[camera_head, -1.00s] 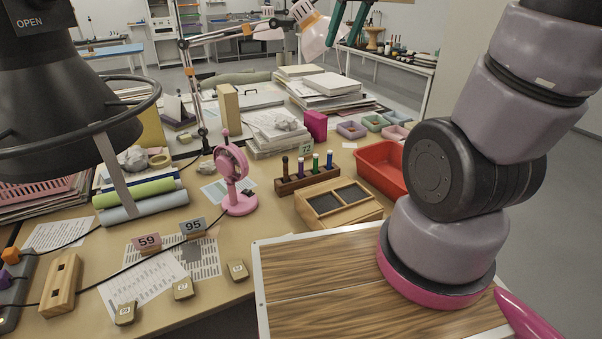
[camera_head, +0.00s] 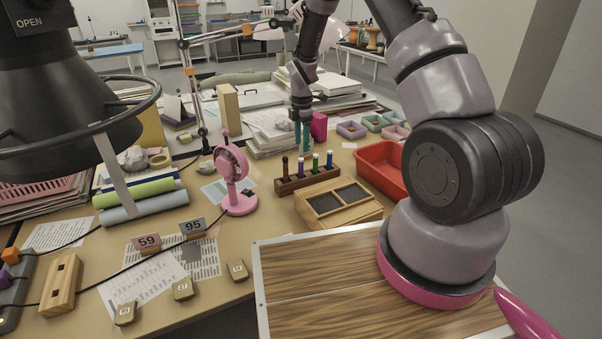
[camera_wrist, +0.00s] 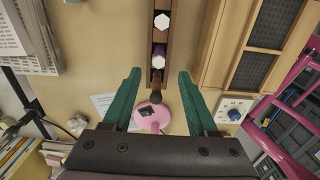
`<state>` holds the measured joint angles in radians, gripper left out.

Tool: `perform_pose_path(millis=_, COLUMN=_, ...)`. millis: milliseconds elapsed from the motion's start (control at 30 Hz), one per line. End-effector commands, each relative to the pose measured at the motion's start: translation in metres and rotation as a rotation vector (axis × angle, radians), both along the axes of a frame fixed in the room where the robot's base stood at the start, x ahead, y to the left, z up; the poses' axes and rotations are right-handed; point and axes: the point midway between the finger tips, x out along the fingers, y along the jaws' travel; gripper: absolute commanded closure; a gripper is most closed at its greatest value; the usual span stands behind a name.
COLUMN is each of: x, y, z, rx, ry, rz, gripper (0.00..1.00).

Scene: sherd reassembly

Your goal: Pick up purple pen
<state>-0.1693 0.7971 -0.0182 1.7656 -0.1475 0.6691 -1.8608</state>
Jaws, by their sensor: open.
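The purple pen (camera_head: 300,168) stands upright in a brown wooden pen rack (camera_head: 292,185), between a dark brown pen (camera_head: 285,166) and a green pen (camera_head: 315,163). A blue pen (camera_head: 329,160) stands at the rack's right end. My gripper (camera_head: 302,146) points down over the rack, its teal fingers apart and empty. In the wrist view the open fingertips (camera_wrist: 159,72) lie on either side of the rack's line. The purple pen (camera_wrist: 159,60) appears there with a pale top, near the fingertip level, with the brown pen (camera_wrist: 155,90) closer to the palm.
A wooden box with dark compartments (camera_head: 309,216) sits in front of the rack. A pink fan (camera_head: 240,205) stands to its left, a red tray (camera_head: 372,155) to its right. Stacked papers and a magenta block (camera_head: 319,127) lie behind.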

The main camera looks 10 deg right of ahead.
Motion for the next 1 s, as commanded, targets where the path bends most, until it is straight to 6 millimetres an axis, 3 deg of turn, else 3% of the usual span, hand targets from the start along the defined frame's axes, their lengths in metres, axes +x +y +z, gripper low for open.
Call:
perform_pose_path(millis=300, x=0.000, y=0.000, z=-0.048, rx=-0.001, ry=0.005, rz=0.011, gripper=0.41)
perform_pose_path(millis=533, x=0.000, y=0.001, z=-0.066, rx=-0.002, ry=0.004, rz=0.011, gripper=0.41)
perform_pose_path(millis=733, x=0.001, y=0.002, z=-0.097, rx=-0.002, ry=0.005, rz=0.009, gripper=0.41)
perform_pose_path(millis=1000, x=0.002, y=0.003, z=-0.110, rx=-0.001, ry=0.002, rz=0.008, gripper=0.41)
